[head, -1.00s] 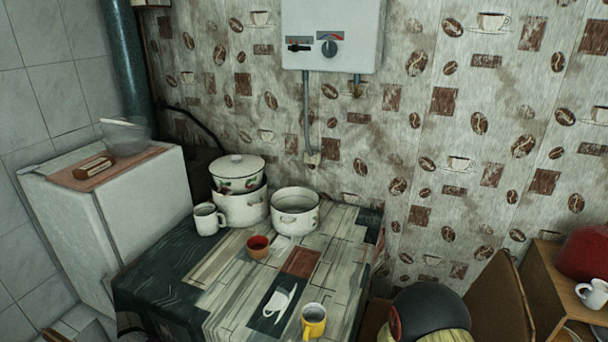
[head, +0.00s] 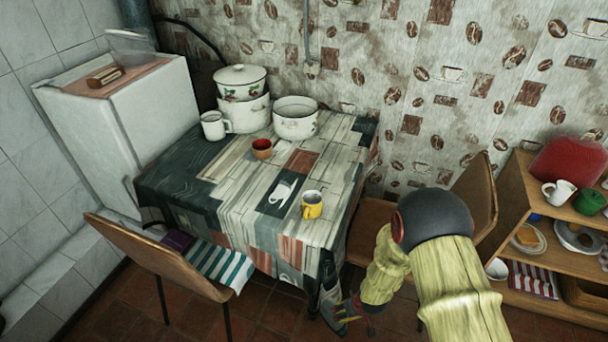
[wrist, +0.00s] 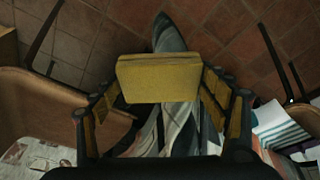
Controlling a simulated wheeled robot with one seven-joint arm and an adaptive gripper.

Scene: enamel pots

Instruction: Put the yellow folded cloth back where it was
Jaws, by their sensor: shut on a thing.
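The yellow folded cloth (wrist: 157,79) is a flat mustard block in the wrist view. It sits between the two fingers of my gripper (wrist: 160,88), which is shut on it. In the head view my gripper (head: 345,309) is low beside the table's near right corner, below the tabletop; the cloth cannot be made out there. The place where the cloth was before is not shown by these frames.
The table (head: 232,205) holds pots, a white mug, a red bowl and a yellow mug (head: 312,205). A chair (head: 150,250) with a striped cloth (head: 222,265) stands in front. Open shelves (head: 520,190) stand at right. Tiled floor (wrist: 220,30) shows beyond the cloth.

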